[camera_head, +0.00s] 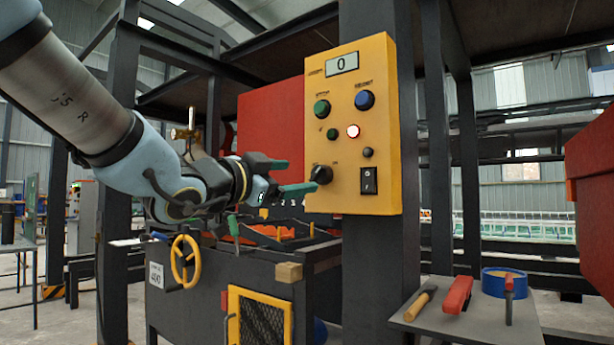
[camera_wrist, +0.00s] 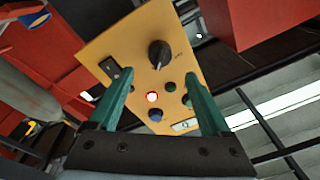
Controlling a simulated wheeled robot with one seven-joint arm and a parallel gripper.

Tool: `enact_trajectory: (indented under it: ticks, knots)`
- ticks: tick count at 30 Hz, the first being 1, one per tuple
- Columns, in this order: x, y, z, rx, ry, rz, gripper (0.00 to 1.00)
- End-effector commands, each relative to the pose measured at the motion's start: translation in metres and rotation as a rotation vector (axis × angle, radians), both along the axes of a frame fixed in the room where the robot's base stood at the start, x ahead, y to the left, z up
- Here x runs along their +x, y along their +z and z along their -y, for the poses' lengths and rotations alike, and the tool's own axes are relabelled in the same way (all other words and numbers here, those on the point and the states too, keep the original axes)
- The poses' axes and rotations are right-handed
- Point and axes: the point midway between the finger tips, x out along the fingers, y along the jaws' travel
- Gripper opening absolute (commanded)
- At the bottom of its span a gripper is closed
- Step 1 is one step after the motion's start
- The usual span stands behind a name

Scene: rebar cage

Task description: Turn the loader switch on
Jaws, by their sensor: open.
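A yellow control panel (camera_head: 345,150) is fixed to a dark post. It has a black rotary knob (camera_head: 321,174) at lower left with small lettering beside it, and a black rocker switch (camera_head: 368,181) at lower right. I cannot read which control is labelled the loader switch. My gripper (camera_head: 302,176) is open and empty, with green fingers, just left of the knob. In the wrist view the knob (camera_wrist: 159,54) lies ahead of and between the fingertips (camera_wrist: 162,76), and the rocker (camera_wrist: 116,73) is off to the left. Contact cannot be told.
A grey side table (camera_head: 480,328) holds a hammer (camera_head: 420,303), a red tool (camera_head: 457,295) and a blue tape roll (camera_head: 504,283).

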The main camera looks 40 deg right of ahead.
Motion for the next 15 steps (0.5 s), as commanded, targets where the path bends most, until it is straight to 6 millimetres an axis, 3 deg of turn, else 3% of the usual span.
enact_trajectory:
  ticks: [6, 15]
  knots:
    - [-0.007, -0.003, -0.027, -0.001, 0.001, 0.0, 0.82]
    - [-0.009, -0.004, -0.032, 0.0, 0.0, -0.001, 0.82]
